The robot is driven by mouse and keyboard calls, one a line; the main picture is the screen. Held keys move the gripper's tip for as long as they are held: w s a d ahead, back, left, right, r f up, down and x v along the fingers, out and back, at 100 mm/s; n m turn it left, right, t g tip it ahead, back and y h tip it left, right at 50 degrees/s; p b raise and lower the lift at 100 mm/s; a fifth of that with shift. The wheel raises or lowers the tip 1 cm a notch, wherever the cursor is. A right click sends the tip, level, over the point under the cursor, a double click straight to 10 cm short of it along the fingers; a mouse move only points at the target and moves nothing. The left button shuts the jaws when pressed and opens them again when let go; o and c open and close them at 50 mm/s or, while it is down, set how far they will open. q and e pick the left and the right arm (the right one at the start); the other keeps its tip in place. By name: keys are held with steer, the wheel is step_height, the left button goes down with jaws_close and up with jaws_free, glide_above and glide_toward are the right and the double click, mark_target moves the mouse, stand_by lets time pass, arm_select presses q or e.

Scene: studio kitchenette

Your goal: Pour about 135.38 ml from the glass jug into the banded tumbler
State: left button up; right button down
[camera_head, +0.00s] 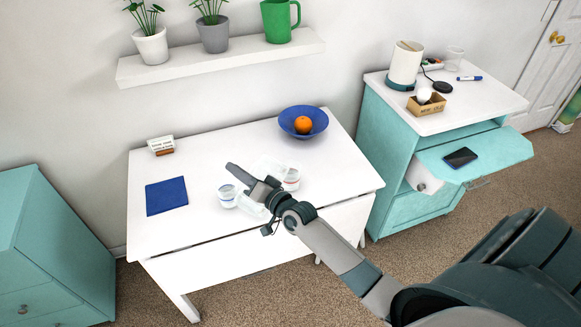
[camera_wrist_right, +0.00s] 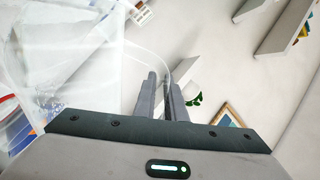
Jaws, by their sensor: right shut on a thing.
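My right gripper (camera_head: 247,179) is shut on the handle of the clear glass jug (camera_head: 252,207) over the white table. The right wrist view shows the handle passing between the gripper's fingers (camera_wrist_right: 166,95), with the jug's clear body (camera_wrist_right: 95,65) at left. The jug is faint, and I cannot tell its exact tilt or liquid level. A small tumbler with a blue band (camera_head: 227,196) stands just left of the jug. A cup with a red band (camera_head: 291,181) stands to the right, partly behind my gripper. My left gripper is not in view.
The white table (camera_head: 190,225) also holds a blue cloth (camera_head: 166,196), a small box (camera_head: 161,145) and a blue bowl (camera_head: 290,121) with an orange (camera_head: 303,125). A wall shelf (camera_head: 220,60) hangs above.

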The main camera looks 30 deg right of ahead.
stand_by(0.9)
steer(key=shift+a+f+n+b, duration=0.25)
steer(key=shift+f+n+b, duration=0.25)
steer(key=shift+f, duration=0.15)
steer(key=shift+s+a+n, duration=0.1)
steer(key=shift+a+n, duration=0.2)
steer(key=shift+n, duration=0.1)
steer(key=shift+a+f+n+p, duration=0.3)
steer(key=shift+n, duration=0.2)
steer(key=s+a+f+n+b, duration=0.1)
steer(key=a+f+n+b, duration=0.1)
steer(key=a+f+n, duration=0.2)
steer(key=shift+s+a+f+n+b, duration=0.15)
steer(key=shift+a+f+n+b, duration=0.2)
steer(key=shift+f+n, duration=1.25)
steer(key=shift+s+r, duration=0.1)
steer(key=shift+r, duration=0.15)
